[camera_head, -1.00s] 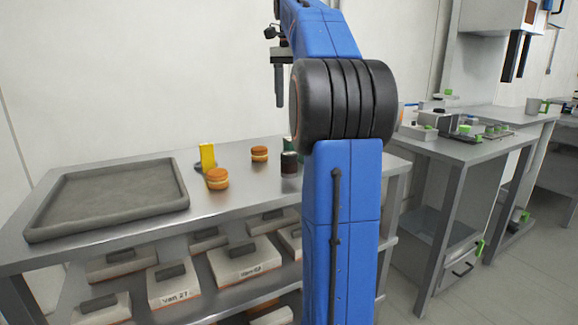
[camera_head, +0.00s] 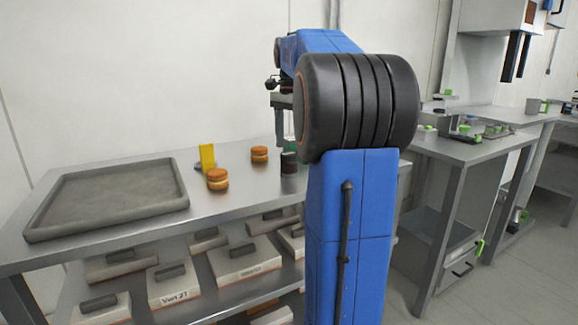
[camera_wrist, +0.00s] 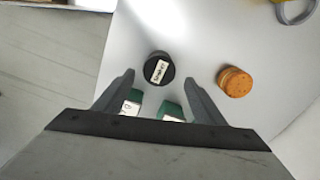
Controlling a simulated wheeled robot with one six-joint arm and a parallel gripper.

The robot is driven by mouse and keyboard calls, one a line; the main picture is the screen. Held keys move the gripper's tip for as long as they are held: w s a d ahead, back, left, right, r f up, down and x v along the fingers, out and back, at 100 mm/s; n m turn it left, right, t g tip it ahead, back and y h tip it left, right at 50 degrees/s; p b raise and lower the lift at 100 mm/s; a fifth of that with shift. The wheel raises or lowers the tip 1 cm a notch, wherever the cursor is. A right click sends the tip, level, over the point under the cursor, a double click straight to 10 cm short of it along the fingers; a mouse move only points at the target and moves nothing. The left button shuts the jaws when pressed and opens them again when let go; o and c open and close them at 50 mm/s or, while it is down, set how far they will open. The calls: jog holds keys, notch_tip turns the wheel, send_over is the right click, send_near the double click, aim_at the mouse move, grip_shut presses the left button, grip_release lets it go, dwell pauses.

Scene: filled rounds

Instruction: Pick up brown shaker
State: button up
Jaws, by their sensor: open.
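A dark brown shaker (camera_head: 289,164) stands upright near the right end of the steel table. In the wrist view a round dark shaker top with a white label (camera_wrist: 158,69), which looks like the same one, lies just ahead of and between my fingertips. My gripper (camera_wrist: 159,79) is open and empty. In the head view my gripper (camera_head: 279,124) hangs above the shaker with its fingers pointing down. Two green-topped containers (camera_wrist: 131,101) (camera_wrist: 172,110) show between my fingers, nearer the palm. In the head view my arm hides part of this area.
A grey tray (camera_head: 36,232) fills the table's left end. Labelled boxes (camera_head: 174,288) sit below.

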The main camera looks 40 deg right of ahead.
aim_at(289, 153)
jog(key=f, duration=0.3)
jog(key=shift+s+a+f, duration=0.1)
jog(key=shift+a+f, duration=0.15)
jog(key=shift+a, duration=0.1)
jog(key=shift+f, duration=0.6)
jog(key=shift+c, duration=0.3)
jog(key=c, duration=1.1)
jog(key=shift+c, duration=0.2)
jog(key=shift+r, duration=0.15)
